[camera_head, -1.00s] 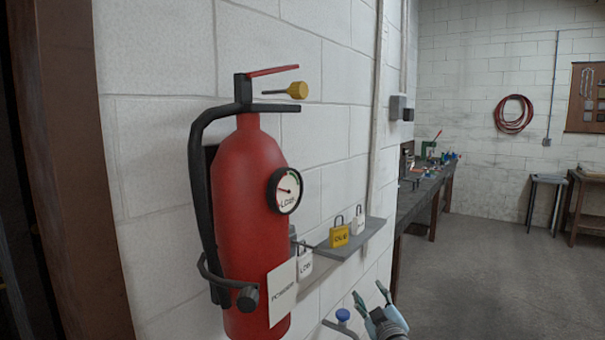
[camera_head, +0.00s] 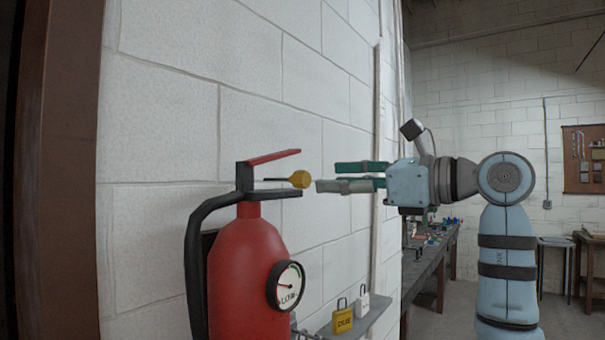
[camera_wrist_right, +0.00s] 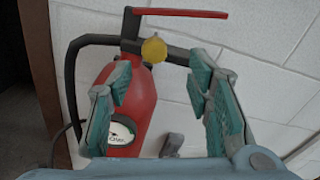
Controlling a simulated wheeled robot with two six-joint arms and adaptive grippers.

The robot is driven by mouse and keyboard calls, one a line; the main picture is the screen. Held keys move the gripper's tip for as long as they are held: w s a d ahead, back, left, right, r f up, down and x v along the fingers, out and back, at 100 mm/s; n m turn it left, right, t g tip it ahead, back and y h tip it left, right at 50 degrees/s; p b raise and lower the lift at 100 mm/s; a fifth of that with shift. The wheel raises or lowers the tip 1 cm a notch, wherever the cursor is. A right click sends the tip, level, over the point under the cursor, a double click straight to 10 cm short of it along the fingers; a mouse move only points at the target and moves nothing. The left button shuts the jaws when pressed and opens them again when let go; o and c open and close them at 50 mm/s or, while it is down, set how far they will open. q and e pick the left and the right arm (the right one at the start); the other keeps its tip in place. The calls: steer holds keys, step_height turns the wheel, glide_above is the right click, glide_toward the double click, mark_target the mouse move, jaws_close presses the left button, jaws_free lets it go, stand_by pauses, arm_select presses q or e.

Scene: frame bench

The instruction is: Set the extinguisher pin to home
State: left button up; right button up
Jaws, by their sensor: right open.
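The red fire extinguisher (camera_head: 243,262) hangs upright on the white wall, with a black head and a red lever (camera_head: 272,158). The extinguisher pin (camera_head: 298,179) has a round yellow knob and a thin shaft pointing left toward the head, under the lever. In the right wrist view the knob (camera_wrist_right: 154,49) shows ahead, between and beyond the fingers. My right gripper (camera_head: 328,176) is open and empty, level with the pin, its fingertips just right of the knob. The right wrist view shows its two teal-padded fingers (camera_wrist_right: 160,85) spread apart. My left gripper is not seen.
A small shelf (camera_head: 375,312) on the wall holds a yellow padlock (camera_head: 342,319) and a white padlock (camera_head: 363,301) below the gripper. A pressure gauge (camera_head: 288,286) sticks out from the extinguisher. A long workbench (camera_head: 425,275) stands behind on the right.

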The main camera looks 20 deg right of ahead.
mark_target(307, 178)
steer(key=x, duration=0.2)
steer(key=p+x, duration=0.1)
steer(key=x, duration=0.1)
steer(key=a+p+x, duration=0.1)
steer(key=x, duration=0.1)
steer(key=shift+s+r, duration=0.25)
steer(key=shift+r, duration=0.15)
steer(key=shift+w+a, duration=0.3)
steer(key=shift+w, duration=0.05)
steer(key=shift+w+d+f, duration=0.15)
steer(key=shift+f, duration=0.05)
steer(key=shift+w, duration=0.1)
steer(key=shift+c, duration=0.9)
jaws_close()
